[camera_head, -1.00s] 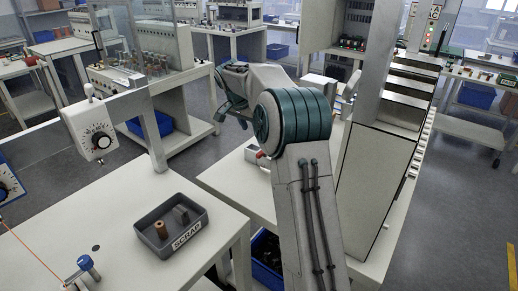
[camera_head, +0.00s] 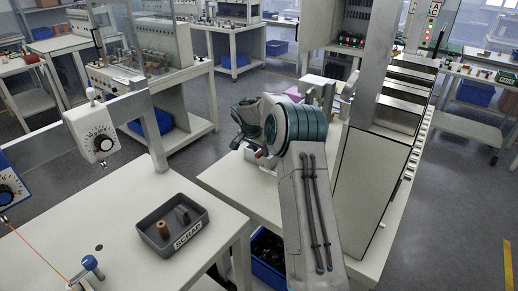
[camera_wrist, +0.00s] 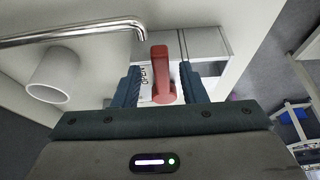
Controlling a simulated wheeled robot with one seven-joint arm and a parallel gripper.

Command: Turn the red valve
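The red valve (camera_wrist: 162,76) shows in the wrist view as an upright red lever handle. It stands between the two dark fingers of my gripper (camera_wrist: 159,68). The fingers are spread, with a gap on each side of the handle, so my gripper is open. A white label reading "OPEN" (camera_wrist: 145,80) is just left of the handle.
A bent metal pipe (camera_wrist: 75,33) and a white cylinder (camera_wrist: 53,76) lie left of my gripper in the wrist view. In the head view, a grey scrap tray (camera_head: 172,222) sits on the left table. A tall white cabinet (camera_head: 375,180) stands close right of my arm.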

